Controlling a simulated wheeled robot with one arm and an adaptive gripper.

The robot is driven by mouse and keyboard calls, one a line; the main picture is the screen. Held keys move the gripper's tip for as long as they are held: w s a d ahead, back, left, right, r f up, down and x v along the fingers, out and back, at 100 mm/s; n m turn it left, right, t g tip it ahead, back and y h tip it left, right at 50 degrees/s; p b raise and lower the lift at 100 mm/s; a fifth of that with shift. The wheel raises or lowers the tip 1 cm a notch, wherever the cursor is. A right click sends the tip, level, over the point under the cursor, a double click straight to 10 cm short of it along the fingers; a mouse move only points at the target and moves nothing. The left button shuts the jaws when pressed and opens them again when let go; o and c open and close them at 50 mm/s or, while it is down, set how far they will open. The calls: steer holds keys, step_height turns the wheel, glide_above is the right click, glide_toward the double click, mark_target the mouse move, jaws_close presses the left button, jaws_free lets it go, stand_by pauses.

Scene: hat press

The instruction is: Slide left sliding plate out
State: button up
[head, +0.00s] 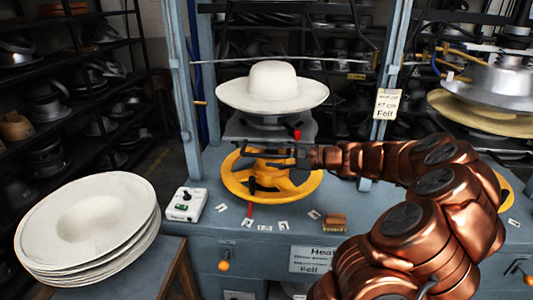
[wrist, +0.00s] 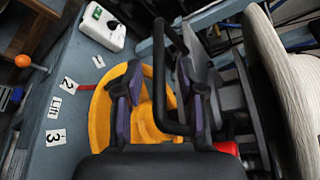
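The left sliding plate (head: 240,128) is a dark grey plate under the white hat (head: 275,88), above the yellow handwheel (head: 240,183). In the wrist view a black bar handle (wrist: 160,62) stands out from the plate side. My gripper (head: 290,158) is in front of the plate, just above the wheel. In the wrist view my gripper (wrist: 161,108) is open, with its two purple-padded fingers apart. The handle bar passes between the fingers, nearer the right one. I cannot tell if it touches that finger. My arm hides part of the bench on the right.
A stack of white hats (head: 85,225) stands at the left. A white control box (head: 186,204) and numbered tags lie on the blue bench (head: 215,240). A red knob (head: 297,135) is close to my gripper. Another press with a metal form (head: 497,85) is at the right.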

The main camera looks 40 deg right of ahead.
steer(key=shift+x, duration=1.35)
jaws_close()
steer(key=shift+a, duration=0.1)
